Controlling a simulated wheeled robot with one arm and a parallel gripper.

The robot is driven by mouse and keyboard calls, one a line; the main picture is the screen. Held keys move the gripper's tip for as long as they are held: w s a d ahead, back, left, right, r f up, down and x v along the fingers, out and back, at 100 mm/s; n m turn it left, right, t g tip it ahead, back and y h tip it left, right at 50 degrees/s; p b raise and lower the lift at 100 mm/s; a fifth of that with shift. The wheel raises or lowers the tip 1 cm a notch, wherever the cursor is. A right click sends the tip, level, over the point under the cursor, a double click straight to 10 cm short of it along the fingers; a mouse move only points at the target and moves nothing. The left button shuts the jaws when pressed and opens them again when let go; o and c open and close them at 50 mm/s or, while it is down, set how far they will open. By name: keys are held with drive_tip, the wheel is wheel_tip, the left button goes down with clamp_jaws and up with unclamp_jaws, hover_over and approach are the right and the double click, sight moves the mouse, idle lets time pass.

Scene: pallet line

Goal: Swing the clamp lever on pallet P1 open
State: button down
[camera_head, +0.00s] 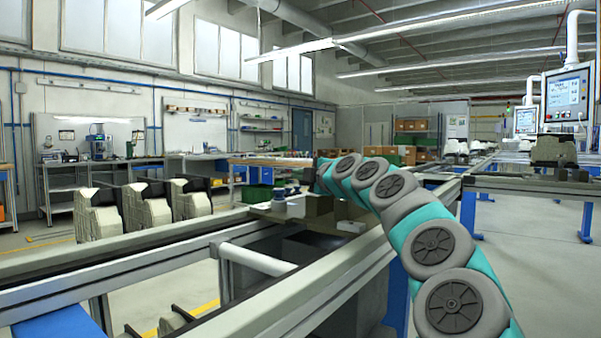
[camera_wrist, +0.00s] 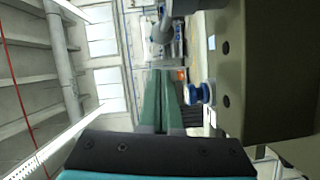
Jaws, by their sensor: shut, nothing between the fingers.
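I cannot tell which part is the clamp lever. My gripper (camera_wrist: 161,74) has its two green fingers together and empty, left of the knob and apart from it.
Conveyor rails (camera_head: 300,295) run along the front. Several pale castings (camera_head: 146,210) stand in a row at the left. Another line at the right bears a dark fixture (camera_head: 556,150) and monitors (camera_head: 566,95). The floor at the lower right is clear.

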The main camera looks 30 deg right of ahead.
drive_tip(key=shift+w+d+f, duration=0.15)
drive_tip(key=shift+w+d, duration=0.05)
drive_tip(key=shift+d, duration=0.9)
drive_tip(key=shift+w+d+f+h+b, duration=0.15)
drive_tip(key=shift+d+f+h+b, duration=0.25)
drive_tip(key=shift+b, duration=0.45)
drive_tip(key=shift+f+m+b, duration=0.15)
drive_tip(key=shift+m+b, duration=0.15)
drive_tip(key=shift+b, duration=0.25)
drive_tip(key=shift+w+d+r+h+b, duration=0.1)
drive_tip(key=shift+r+h+b, duration=0.2)
drive_tip(key=shift+h+b, duration=0.35)
drive_tip(key=shift+d+r, duration=0.1)
